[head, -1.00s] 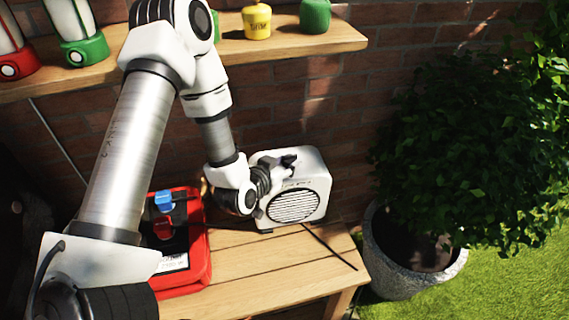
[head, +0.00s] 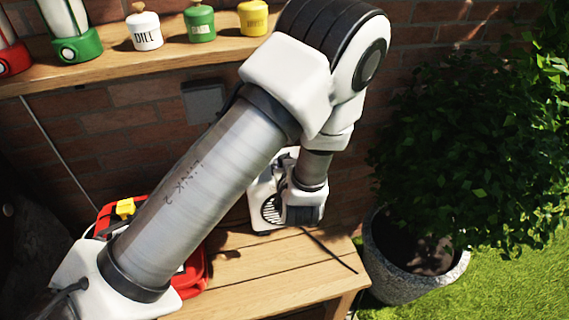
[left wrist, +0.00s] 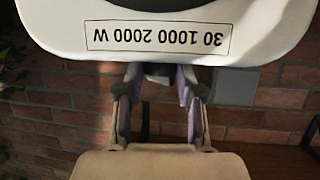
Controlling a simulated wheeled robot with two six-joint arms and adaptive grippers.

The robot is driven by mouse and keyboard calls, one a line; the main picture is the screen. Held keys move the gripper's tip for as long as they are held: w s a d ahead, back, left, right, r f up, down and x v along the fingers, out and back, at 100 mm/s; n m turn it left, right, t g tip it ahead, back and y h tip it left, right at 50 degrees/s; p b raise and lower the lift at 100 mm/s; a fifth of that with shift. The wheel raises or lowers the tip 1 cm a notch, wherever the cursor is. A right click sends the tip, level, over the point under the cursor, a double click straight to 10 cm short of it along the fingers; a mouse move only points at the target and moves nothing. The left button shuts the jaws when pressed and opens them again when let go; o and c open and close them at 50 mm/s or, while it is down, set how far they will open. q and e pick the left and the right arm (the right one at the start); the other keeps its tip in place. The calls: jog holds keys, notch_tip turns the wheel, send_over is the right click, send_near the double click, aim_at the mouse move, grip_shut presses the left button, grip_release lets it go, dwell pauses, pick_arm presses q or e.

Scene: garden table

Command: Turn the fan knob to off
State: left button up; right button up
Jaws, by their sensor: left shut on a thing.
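The fan (head: 256,192) is a white box with a round-edged slatted grille, standing on the wooden table (head: 270,268). My arm covers its right part in the head view. In the left wrist view the fan's white face (left wrist: 60,30) fills the top, with an upside-down label reading "30 1000 2000 W". My left gripper (head: 305,190) is at the fan; in the left wrist view its two fingers (left wrist: 159,78) reach to the edge of this face. They are shut on the knob, which is mostly hidden between the tips. My right gripper is not in view.
A red toolbox (head: 196,278) lies left of the fan, partly behind my arm. A shelf (head: 110,62) above holds jars and lanterns. A potted shrub (head: 400,270) stands right of the table. A brick wall is behind. The table's front right is clear except for a dark cord.

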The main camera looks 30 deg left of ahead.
pick_arm(q)
jog(key=n+g+y+p, duration=0.1)
jog(key=n+g, duration=0.1)
jog(key=n+g+y+p, duration=0.1)
jog(key=shift+w+d+r+n+y+p, duration=0.2)
jog(key=shift+w+r+n+y+p, duration=0.1)
jog(key=shift+n+p, duration=0.1)
jog(key=n+g+y+p, duration=0.1)
jog(key=n+g, duration=0.1)
jog(key=g, duration=0.1)
jog(key=shift+f+n+p, duration=0.1)
jog(key=shift+n+p, duration=0.3)
jog(key=n+g, duration=0.2)
jog(key=g, duration=0.1)
jog(key=shift+w+f+y, duration=0.15)
jog(key=shift+y, duration=0.25)
jog(key=shift+w+a+f+n+g, duration=0.1)
jog(key=shift+f+n+g, duration=0.05)
jog(key=shift+n+g, duration=1.3)
jog(key=shift+g, duration=0.25)
jog(key=o, duration=1.2)
